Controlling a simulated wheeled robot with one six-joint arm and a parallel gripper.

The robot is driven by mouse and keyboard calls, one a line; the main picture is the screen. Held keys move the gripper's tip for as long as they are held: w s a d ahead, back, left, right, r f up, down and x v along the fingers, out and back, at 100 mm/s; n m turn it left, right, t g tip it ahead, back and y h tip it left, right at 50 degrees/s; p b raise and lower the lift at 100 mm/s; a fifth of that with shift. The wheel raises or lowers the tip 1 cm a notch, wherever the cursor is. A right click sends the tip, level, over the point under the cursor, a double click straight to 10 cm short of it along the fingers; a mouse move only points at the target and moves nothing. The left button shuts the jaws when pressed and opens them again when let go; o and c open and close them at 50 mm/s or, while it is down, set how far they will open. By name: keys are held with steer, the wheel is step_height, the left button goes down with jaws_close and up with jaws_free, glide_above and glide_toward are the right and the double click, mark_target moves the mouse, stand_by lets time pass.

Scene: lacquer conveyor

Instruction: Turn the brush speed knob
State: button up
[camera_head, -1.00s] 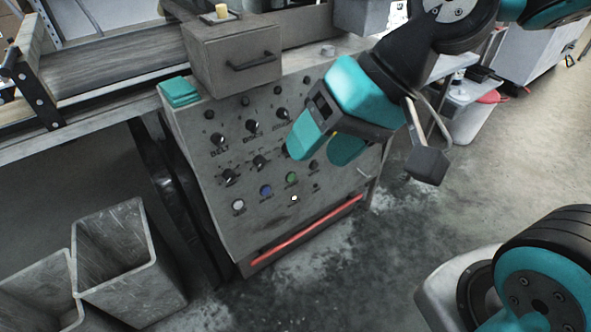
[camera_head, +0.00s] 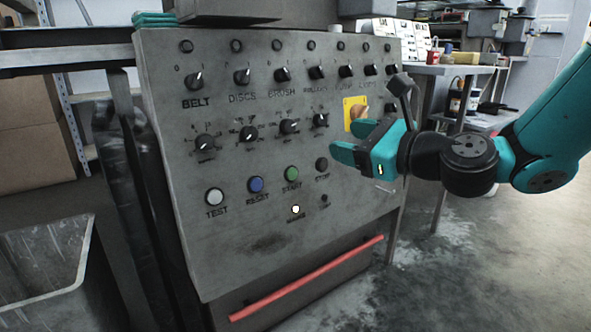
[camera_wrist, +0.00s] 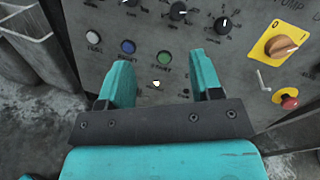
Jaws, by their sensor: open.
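The grey control panel (camera_head: 245,190) has a top row of switches. The switch marked BRUSH (camera_head: 282,75) is among them. Below it in the second row is a black dial knob with a white pointer (camera_head: 289,127), by its place the brush speed knob; its small label is unreadable. That dial also shows near the top of the wrist view (camera_wrist: 178,11). My gripper (camera_head: 346,141) is open and empty, in front of the panel's right part, to the right of the dials. In the wrist view my gripper (camera_wrist: 161,78) has both fingers apart, pointing at the panel below the dials.
Neighbouring dials (camera_head: 248,133) (camera_head: 320,120) flank that knob. Below are white, blue and green (camera_head: 291,173) buttons. A yellow-plated rotary switch (camera_wrist: 280,45) and red button (camera_wrist: 288,98) sit to the right. A red bar (camera_head: 306,278) runs along the bottom; a bin (camera_head: 45,255) stands left.

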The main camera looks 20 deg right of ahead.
step_height(320, 180, down, 2)
steer(key=d+m+t+b, duration=0.1)
steer(key=d+m, duration=0.1)
steer(key=p, duration=1.5)
glide_toward(291, 127)
steer(key=shift+h, duration=0.4)
steer(key=x, duration=0.7)
steer(key=shift+s+a+r, duration=0.1)
steer(key=shift+a+r, duration=0.1)
steer(key=shift+a, duration=0.1)
steer(key=shift+w+a+f+m, duration=0.1)
steer(key=shift+w+a+m, duration=0.15)
steer(key=shift+w, duration=0.4)
steer(key=c, duration=0.9)
